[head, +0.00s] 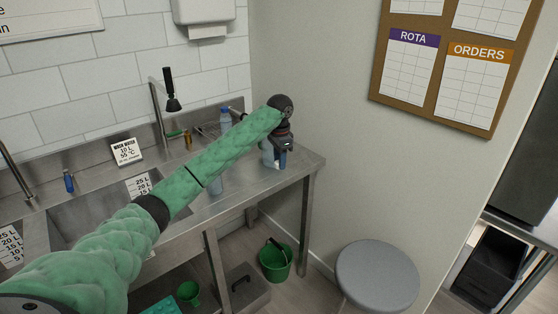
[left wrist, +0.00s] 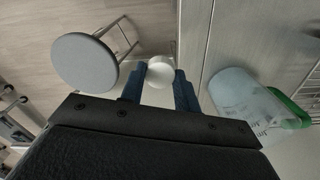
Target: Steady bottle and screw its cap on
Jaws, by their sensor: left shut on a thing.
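My left gripper (head: 282,160) reaches over the right end of the steel counter, pointing down. In the left wrist view its blue fingers (left wrist: 160,92) are shut on a small round white piece, which looks like the cap (left wrist: 159,71). A pale, see-through bottle (head: 267,154) stands beside the gripper in the head view, partly hidden by it. In the left wrist view a pale container with printing (left wrist: 241,98) and a green part lies to the right of the fingers, apart from the cap. I cannot tell its opening. My right gripper is in neither view.
The steel counter (head: 235,195) has a sink at left. A blue-topped bottle (head: 224,116) stands behind my left arm, near a small amber bottle (head: 187,138). A grey stool (head: 378,277) and a green bucket (head: 276,261) stand on the floor. The wall is close behind.

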